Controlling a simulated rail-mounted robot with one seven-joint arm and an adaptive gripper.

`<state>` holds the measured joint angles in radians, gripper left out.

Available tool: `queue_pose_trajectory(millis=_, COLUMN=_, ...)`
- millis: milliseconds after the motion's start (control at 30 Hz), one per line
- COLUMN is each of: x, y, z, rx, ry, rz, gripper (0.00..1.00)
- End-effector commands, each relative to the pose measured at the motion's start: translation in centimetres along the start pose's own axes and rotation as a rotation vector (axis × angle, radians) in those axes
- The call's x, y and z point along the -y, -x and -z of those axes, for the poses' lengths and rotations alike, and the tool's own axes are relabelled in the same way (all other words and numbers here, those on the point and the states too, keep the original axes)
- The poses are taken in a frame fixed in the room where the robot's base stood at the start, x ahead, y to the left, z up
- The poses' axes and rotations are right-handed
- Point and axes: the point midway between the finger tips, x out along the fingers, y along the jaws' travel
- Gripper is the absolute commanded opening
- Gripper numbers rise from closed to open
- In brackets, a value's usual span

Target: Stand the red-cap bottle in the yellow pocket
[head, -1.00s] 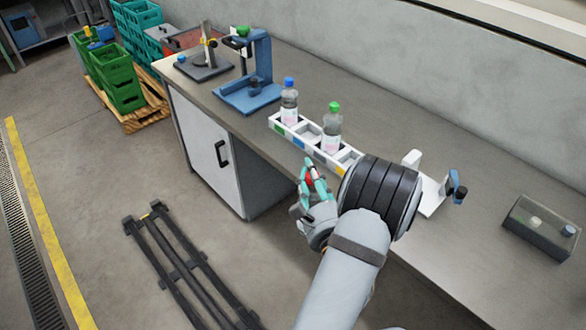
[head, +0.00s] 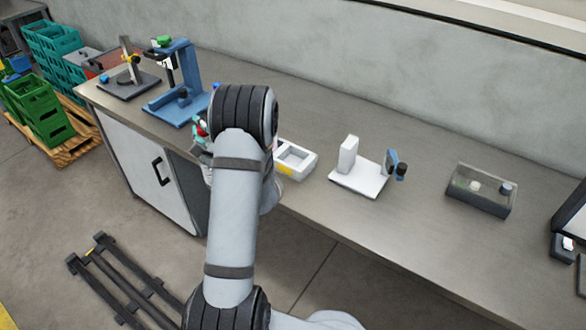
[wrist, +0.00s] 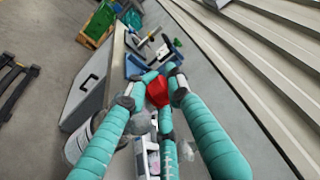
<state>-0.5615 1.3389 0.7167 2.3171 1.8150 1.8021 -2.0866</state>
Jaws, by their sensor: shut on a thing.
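My gripper (head: 201,138) is shut on the red-cap bottle, mostly hidden behind my own arm in the head view. The bottle's red cap (head: 202,128) shows there as a small patch. In the wrist view the red cap (wrist: 157,92) sits between the teal fingers; the bottle's body is largely hidden, so its tilt is unclear. The white rack (head: 308,164) stands on the bench, right of my arm. Its end pocket with the yellow mark (head: 285,169) looks empty. The rest of the rack is hidden by my arm.
A blue stand (head: 180,85) and a dark-based fixture (head: 128,83) are at the bench's left end. A white plate fixture (head: 360,178) stands right of the rack, and a clear-topped box (head: 482,188) farther right. Bench surface behind the rack is clear.

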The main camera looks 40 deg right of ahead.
Motion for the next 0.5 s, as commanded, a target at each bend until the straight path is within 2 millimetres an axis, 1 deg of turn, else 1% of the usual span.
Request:
queue_pose_trajectory(millis=33, x=0.0, y=-0.8, z=1.9, rx=-0.009, ry=0.005, rz=0.004, gripper=0.00)
queue_pose_trajectory(millis=100, x=0.2, y=-1.7, z=4.1, rx=-0.018, ry=0.006, rz=0.002, gripper=0.00)
queue_pose_trajectory(millis=233, x=0.5, y=-2.8, z=8.3, rx=-0.034, ry=0.006, rz=-0.002, gripper=0.00)
queue_pose_trajectory(millis=300, x=0.7, y=-3.1, z=10.6, rx=-0.045, ry=0.006, rz=-0.004, gripper=0.00)
queue_pose_trajectory(millis=367, x=0.8, y=-3.1, z=12.6, rx=-0.054, ry=0.005, rz=-0.007, gripper=0.00)
queue_pose_trajectory(millis=400, x=0.9, y=-3.1, z=13.9, rx=-0.060, ry=0.003, rz=-0.007, gripper=0.00)
queue_pose_trajectory(millis=500, x=1.2, y=-2.8, z=16.9, rx=-0.075, ry=0.001, rz=-0.010, gripper=0.00)
